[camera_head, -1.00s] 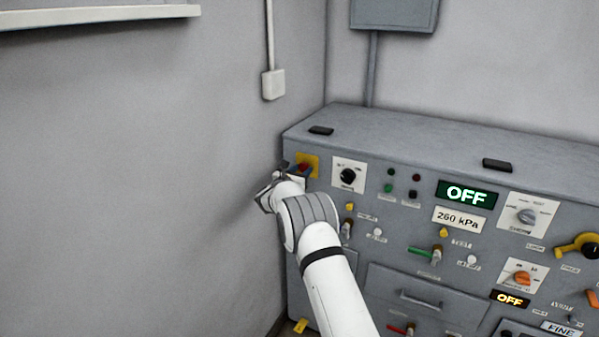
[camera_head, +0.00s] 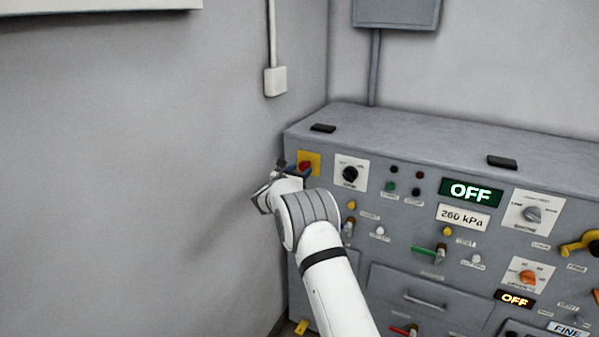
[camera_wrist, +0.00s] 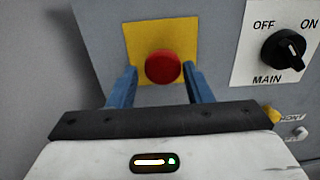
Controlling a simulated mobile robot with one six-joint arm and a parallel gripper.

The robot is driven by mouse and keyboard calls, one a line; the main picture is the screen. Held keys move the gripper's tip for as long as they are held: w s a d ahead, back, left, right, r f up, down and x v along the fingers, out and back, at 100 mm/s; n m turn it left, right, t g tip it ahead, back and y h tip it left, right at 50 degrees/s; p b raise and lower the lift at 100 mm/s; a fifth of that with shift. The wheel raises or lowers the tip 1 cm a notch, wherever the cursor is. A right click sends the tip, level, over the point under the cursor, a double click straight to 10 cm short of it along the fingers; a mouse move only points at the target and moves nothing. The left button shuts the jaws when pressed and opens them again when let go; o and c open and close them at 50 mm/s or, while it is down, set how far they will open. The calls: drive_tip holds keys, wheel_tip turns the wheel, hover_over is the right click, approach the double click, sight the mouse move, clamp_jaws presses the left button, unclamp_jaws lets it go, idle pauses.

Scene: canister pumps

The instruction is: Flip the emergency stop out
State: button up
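The emergency stop is a red round button (camera_wrist: 163,67) on a yellow square plate (camera_wrist: 138,40) at the upper left of the grey panel. In the head view the red button (camera_head: 305,168) shows just beyond my gripper, partly covered by it. My gripper (camera_wrist: 159,76) is open, with one blue finger on each side of the button in the wrist view. A gap shows between each finger and the button. I cannot tell how deep the fingertips reach.
The black MAIN switch (camera_wrist: 283,47) sits right of the yellow plate, its pointer toward OFF. A grey wall (camera_head: 150,150) stands close on the left. The green display (camera_head: 471,192) reads OFF. A yellow knob (camera_wrist: 271,115) is below right.

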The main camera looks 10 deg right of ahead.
drive_tip(key=shift+o, duration=1.4)
drive_tip(key=shift+d, duration=0.1)
drive_tip(key=b+v, duration=0.2)
drive_tip(key=v, duration=0.5)
drive_tip(key=shift+s+a, duration=0.25)
drive_tip(key=shift+s, duration=0.05)
